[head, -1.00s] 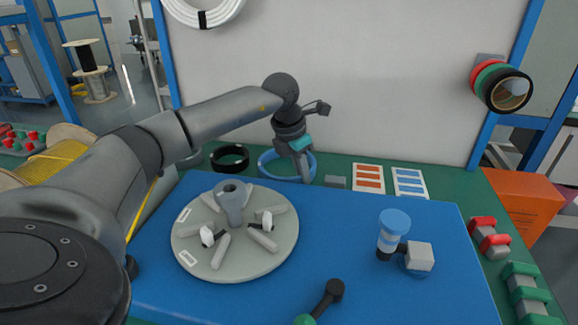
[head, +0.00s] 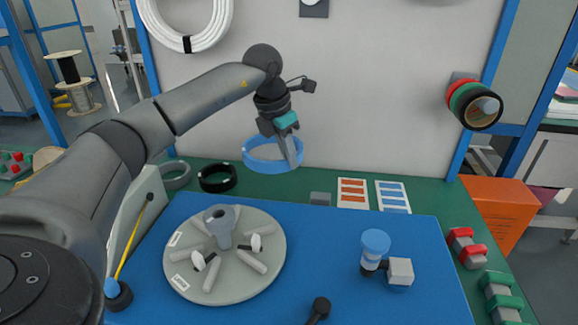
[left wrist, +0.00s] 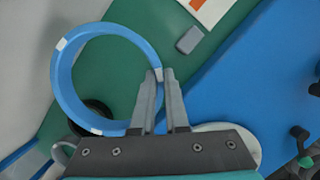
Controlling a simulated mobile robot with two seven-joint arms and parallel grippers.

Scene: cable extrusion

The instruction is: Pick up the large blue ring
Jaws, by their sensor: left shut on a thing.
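The large blue ring (head: 262,167) is held up in the air in front of the pale back wall, above the green bench. My left gripper (head: 293,160) is shut on the right side of its band. In the left wrist view, the ring (left wrist: 62,85) has small white marks on its band. One finger of the gripper (left wrist: 160,78) lies inside the ring and the other outside, with the band between them. My right gripper does not show.
A black ring (head: 217,178) and a grey ring (head: 174,175) lie on the green bench (head: 430,190) below. A round grey plate (head: 200,285) with several parts is on the blue mat (head: 320,240). A blue-capped device (head: 375,243) stands at the right.

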